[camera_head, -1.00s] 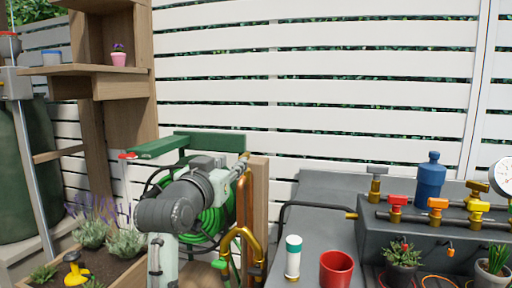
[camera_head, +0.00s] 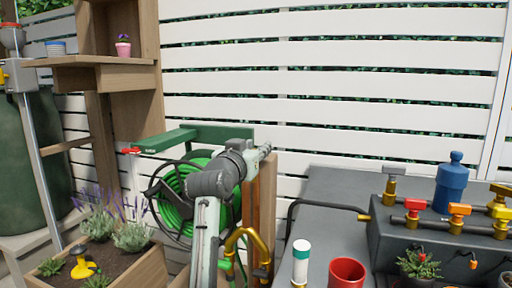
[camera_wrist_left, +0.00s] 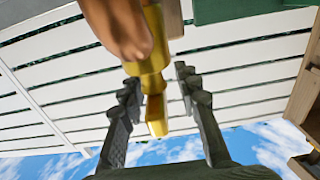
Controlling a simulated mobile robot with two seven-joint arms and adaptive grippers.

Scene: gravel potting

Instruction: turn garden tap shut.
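The garden tap shows in the left wrist view as a brass body (camera_wrist_left: 151,60) with a flat brass lever (camera_wrist_left: 156,115), below a blurred copper pipe (camera_wrist_left: 118,28). My left gripper (camera_wrist_left: 158,92) is open, with its two dark fingers on either side of the lever and a visible gap to each. In the head view my left gripper (camera_head: 264,151) is at the top of the wooden post (camera_head: 266,195) and hides the tap there. The copper pipe (camera_head: 249,212) runs down the post, with a curved brass pipe (camera_head: 244,238) lower down. My right gripper is not in view.
A green hose reel (camera_head: 172,202) stands left of the post. A planter (camera_head: 146,268) with lavender is at the lower left. On the right, a grey bench (camera_head: 329,208) holds a red cup (camera_head: 346,272), a white-and-green bottle (camera_head: 301,262) and a valve manifold.

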